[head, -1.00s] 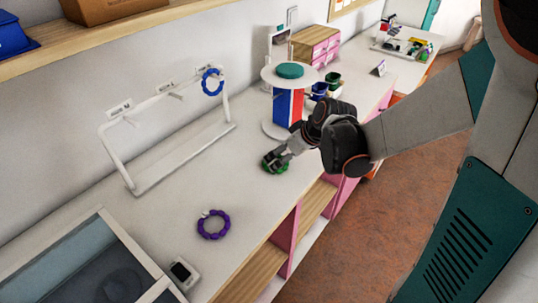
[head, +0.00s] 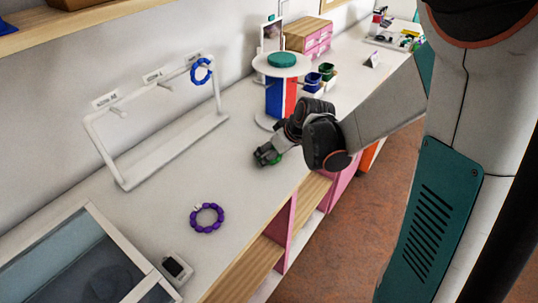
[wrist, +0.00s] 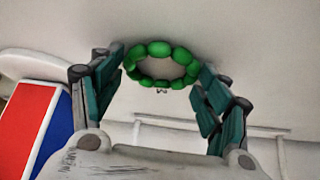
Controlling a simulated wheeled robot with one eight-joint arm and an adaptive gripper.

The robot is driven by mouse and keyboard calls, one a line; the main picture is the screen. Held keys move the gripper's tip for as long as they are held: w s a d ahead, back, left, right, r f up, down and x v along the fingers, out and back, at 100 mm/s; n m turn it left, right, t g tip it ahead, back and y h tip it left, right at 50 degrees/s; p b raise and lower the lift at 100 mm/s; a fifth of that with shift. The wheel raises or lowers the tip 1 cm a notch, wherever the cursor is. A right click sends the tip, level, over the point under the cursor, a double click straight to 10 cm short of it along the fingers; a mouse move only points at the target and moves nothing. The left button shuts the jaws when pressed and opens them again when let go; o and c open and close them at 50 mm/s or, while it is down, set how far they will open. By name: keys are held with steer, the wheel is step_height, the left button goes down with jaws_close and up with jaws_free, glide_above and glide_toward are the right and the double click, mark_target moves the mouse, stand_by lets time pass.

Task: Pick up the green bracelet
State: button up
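The green bracelet (wrist: 133,53) is a ring of round green beads. In the wrist view it sits between the two teal fingers of my gripper (wrist: 161,62), which touch or nearly touch its opposite sides. In the head view, my gripper (head: 266,156) is low over the white counter, and only a little of the green bracelet (head: 278,158) shows beside the fingers. The rest of it is hidden. I cannot tell whether it is clear of the counter.
A purple bracelet (head: 207,229) lies on the white counter (head: 150,220). A blue bracelet (head: 201,82) hangs on the white rack (head: 103,160) at the back. A red and blue stand (head: 282,97) with a round top is behind my gripper. A glass-topped case (head: 125,248) is at front left.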

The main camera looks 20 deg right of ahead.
steer(key=shift+c, duration=0.6)
steer(key=shift+r, duration=0.4)
steer(key=shift+c, duration=1.3)
step_height(320, 180, up, 19)
steer(key=p, duration=0.7)
steer(key=shift+s, duration=0.15)
